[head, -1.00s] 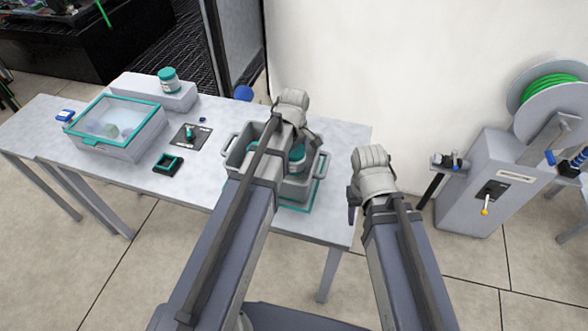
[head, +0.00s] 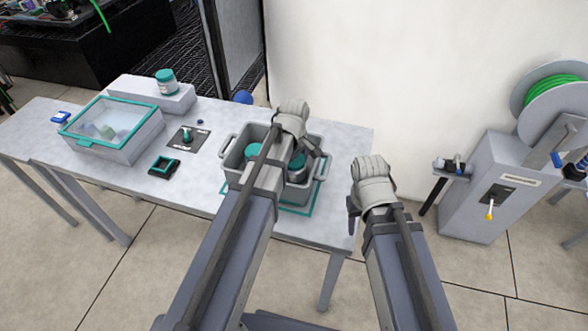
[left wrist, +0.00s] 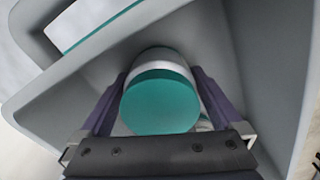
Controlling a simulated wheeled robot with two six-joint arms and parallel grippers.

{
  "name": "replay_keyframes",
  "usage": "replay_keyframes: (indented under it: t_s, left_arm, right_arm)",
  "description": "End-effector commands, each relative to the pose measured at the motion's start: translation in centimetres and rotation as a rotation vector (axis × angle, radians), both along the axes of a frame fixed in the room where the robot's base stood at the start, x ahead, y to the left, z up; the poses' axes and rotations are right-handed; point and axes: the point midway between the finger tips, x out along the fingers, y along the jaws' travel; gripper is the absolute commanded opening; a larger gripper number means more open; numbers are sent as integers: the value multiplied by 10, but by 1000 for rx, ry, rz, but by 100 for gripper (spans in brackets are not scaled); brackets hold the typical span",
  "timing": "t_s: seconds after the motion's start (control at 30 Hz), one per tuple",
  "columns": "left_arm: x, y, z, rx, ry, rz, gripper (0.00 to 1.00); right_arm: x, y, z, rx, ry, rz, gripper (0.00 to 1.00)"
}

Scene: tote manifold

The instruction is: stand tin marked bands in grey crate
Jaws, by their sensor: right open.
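The grey crate (head: 236,178) stands on the table with its walls around my left gripper (head: 303,158). In the left wrist view, a tin with a teal lid and pale body (left wrist: 160,103) sits between the two fingers of my left gripper, which appear to press its sides. The tin is inside the crate walls; its base and any marking are hidden. In the head view, a teal-lidded tin (head: 296,170) shows by the gripper, and another teal lid (head: 254,151) shows at the crate's left. My right gripper (head: 353,212) is open and empty, right of the crate.
A lidded clear-topped box (head: 125,146), a teal-lidded tin (head: 166,82) on a grey block (head: 140,94), a dark plate with a knob (head: 188,139) and a small dark square holder (head: 164,167) are left of the crate. A cable reel machine (head: 480,185) stands right.

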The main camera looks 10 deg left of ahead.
Motion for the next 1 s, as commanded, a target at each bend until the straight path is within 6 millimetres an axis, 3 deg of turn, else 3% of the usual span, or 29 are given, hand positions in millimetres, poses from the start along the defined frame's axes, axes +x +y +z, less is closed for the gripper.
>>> replay_keyframes:
  t_s: [0.37, 1.0]
  left_arm:
    - [0, 0, 13, 0, 0, 0, 100]
    - [0, 0, 106, 0, 0, 0, 100]
  right_arm:
    - [0, 0, 13, 0, 0, 0, 50]
    - [0, 0, 106, 0, 0, 0, 50]
